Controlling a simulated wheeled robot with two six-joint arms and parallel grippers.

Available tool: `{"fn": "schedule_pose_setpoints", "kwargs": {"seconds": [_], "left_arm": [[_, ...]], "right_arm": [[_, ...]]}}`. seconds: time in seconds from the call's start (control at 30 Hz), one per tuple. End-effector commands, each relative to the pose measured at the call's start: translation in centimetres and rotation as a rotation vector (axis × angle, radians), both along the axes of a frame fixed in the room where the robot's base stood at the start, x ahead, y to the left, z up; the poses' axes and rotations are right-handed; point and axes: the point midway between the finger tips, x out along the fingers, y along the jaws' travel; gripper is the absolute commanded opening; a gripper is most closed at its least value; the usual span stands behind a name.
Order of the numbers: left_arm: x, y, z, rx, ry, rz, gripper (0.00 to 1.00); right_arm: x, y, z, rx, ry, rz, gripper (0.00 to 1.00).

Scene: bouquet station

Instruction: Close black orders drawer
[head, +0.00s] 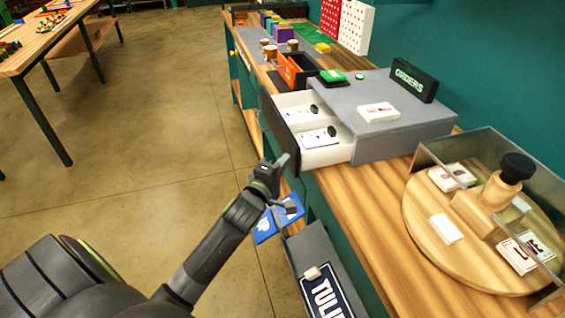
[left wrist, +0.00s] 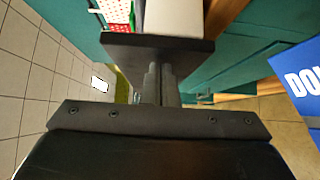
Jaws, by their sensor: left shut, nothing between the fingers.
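The black orders drawer (head: 277,124) is pulled out of the grey cabinet (head: 405,143) in the head view. Its inside is white, and cards with dark round pieces lie in two compartments. My left gripper (head: 281,161) is shut and empty, close to the near end of the drawer's black front. In the left wrist view the closed fingers (left wrist: 159,74) point at the black front panel (left wrist: 158,46); I cannot tell whether they touch it. My right gripper is not in view.
A round wooden turntable (head: 430,236) with cards and a clear divider stands on the counter at right. Below my left gripper are blue cards (head: 265,229) and a grey TULIP-labelled box (head: 315,262).

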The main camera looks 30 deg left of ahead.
Motion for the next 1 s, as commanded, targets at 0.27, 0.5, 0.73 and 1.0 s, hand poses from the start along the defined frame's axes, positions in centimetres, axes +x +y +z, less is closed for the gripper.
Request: {"fn": "schedule_pose_setpoints", "kwargs": {"seconds": [0.27,0.5,0.73,1.0], "left_arm": [[3.1,-2.7,-0.1,-0.007,-0.005,0.000,0.00],[5.9,-5.0,-0.1,-0.003,-0.002,0.000,0.00],[6.1,-5.2,0.0,0.000,-0.001,0.000,0.00],[6.1,-5.2,0.1,-0.001,-0.001,-0.001,0.00]], "right_arm": [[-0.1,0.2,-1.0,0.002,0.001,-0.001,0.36],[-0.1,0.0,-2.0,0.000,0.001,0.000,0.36],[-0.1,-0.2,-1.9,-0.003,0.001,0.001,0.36],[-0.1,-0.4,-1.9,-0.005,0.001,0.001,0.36]]}}
